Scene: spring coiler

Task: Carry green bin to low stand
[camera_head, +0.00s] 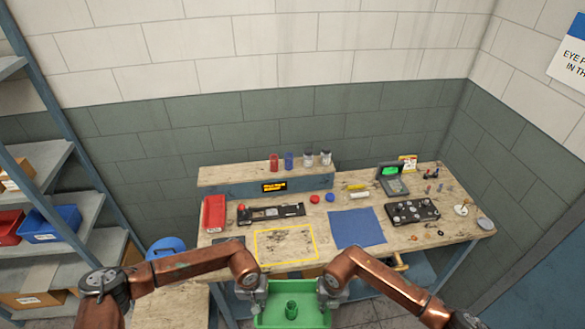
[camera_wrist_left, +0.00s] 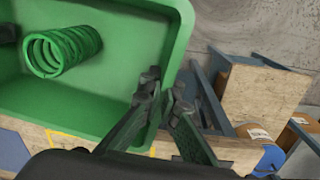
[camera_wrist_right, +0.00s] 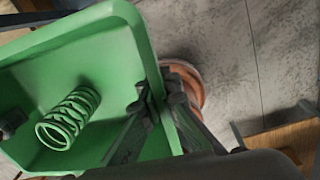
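The green bin (camera_head: 272,319) is at the bottom centre of the head view, in front of the workbench, with a green spring (camera_head: 291,309) lying inside. My left gripper (camera_head: 259,291) is shut on its left rim; in the left wrist view (camera_wrist_left: 166,92) the fingers straddle the bin's wall. My right gripper (camera_head: 325,291) is shut on the right rim, and its fingers straddle the wall in the right wrist view (camera_wrist_right: 158,88). The bin's near edge is cut off. A low wood-topped stand (camera_head: 172,304) is at the lower left of the head view, partly behind my left arm.
The workbench (camera_head: 376,262) ahead carries a red bin (camera_head: 214,213), a blue mat (camera_head: 356,228), a yellow-outlined area (camera_head: 285,244) and several small parts. A shelf (camera_head: 72,190) with bins and boxes stands at the left. A blue stool seat (camera_head: 165,247) is beside the bench.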

